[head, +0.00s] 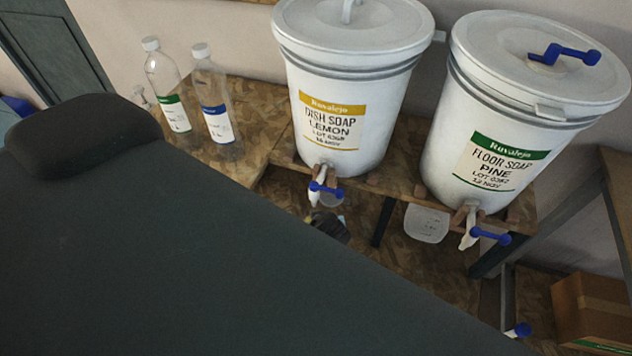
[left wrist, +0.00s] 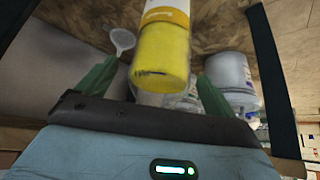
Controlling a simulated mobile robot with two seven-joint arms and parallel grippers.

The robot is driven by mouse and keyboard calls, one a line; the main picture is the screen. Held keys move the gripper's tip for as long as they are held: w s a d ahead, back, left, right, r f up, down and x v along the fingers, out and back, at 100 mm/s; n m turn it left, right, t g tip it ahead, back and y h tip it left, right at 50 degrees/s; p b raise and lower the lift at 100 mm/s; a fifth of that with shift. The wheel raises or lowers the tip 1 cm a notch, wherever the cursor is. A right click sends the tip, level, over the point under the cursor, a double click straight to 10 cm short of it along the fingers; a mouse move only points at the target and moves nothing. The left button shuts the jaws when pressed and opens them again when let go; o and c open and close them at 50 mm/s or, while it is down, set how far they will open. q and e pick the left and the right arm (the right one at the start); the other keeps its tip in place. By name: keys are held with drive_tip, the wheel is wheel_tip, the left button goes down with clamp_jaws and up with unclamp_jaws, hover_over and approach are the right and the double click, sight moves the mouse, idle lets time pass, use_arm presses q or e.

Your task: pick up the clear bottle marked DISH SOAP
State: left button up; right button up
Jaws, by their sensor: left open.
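In the left wrist view, a bottle-like thing with a yellow lower part (left wrist: 162,60) and a yellow-and-white band above it stands between the green fingers of my left gripper (left wrist: 158,72). The gripper is open around it, with gaps at both sides. No lettering on it is readable, so I cannot confirm a DISH SOAP mark. In the head view, two clear bottles with white caps stand on the bench, one with a green label (head: 173,112) and one with a blue label (head: 216,122); their words are too small to read. My dark arm hides much of the head view.
A white drum (head: 345,80) marked DISH SOAP LEMON and another (head: 520,110) marked FLOOR SOAP PINE stand on a wooden bench (head: 255,125), with blue-handled taps. A clear container (head: 426,223) is below the right tap. A cardboard box (head: 590,305) is at lower right.

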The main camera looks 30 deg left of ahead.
use_arm(q)
clamp_jaws()
drive_tip(key=shift+w+r, duration=0.1)
drive_tip(key=shift+w, duration=0.05)
idle(0.4)
drive_tip(key=shift+a+r, duration=0.1)
drive_tip(key=shift+r, duration=0.05)
